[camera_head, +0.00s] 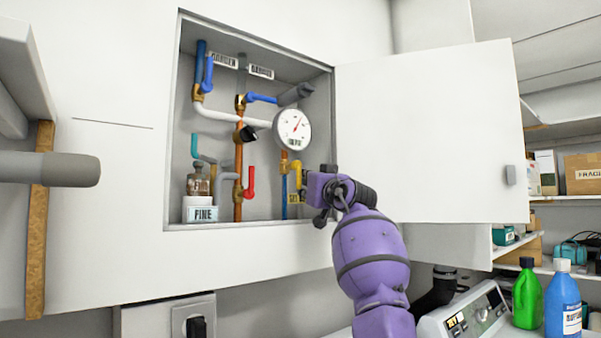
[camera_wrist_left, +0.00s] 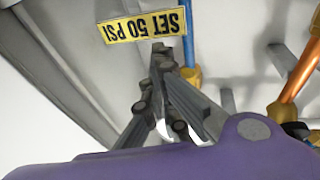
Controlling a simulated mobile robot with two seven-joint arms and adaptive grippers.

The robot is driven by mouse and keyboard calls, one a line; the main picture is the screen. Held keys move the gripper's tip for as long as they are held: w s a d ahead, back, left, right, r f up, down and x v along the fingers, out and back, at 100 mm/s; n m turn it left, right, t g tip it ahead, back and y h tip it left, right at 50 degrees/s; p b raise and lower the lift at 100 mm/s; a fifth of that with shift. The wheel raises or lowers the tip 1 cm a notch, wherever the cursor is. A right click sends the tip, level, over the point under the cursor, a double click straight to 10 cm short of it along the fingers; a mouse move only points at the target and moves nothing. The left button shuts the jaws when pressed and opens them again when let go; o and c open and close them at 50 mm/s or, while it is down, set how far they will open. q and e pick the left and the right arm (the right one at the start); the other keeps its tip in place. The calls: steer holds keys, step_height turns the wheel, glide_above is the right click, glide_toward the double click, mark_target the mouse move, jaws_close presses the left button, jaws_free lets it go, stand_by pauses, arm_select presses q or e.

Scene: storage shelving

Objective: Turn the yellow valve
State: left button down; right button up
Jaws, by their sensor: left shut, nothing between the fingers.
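The yellow valve (camera_head: 296,172) has a bent yellow handle and sits on a pipe at the lower right inside an open wall cabinet, below the round gauge. My left gripper (camera_head: 322,194) is at the cabinet's lower right opening, just right of the valve; I cannot tell whether they touch. In the left wrist view the fingers (camera_wrist_left: 161,50) are shut and empty, with their tips by a yellow "SET 50 PSI" label (camera_wrist_left: 147,23). The valve handle is not clearly visible there. My right gripper is not in view.
The open white door (camera_head: 430,130) stands right of my arm. Green (camera_head: 527,290) and blue (camera_head: 563,300) bottles stand lower right.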

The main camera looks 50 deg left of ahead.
arm_select(q)
steer(key=shift+s, duration=0.1)
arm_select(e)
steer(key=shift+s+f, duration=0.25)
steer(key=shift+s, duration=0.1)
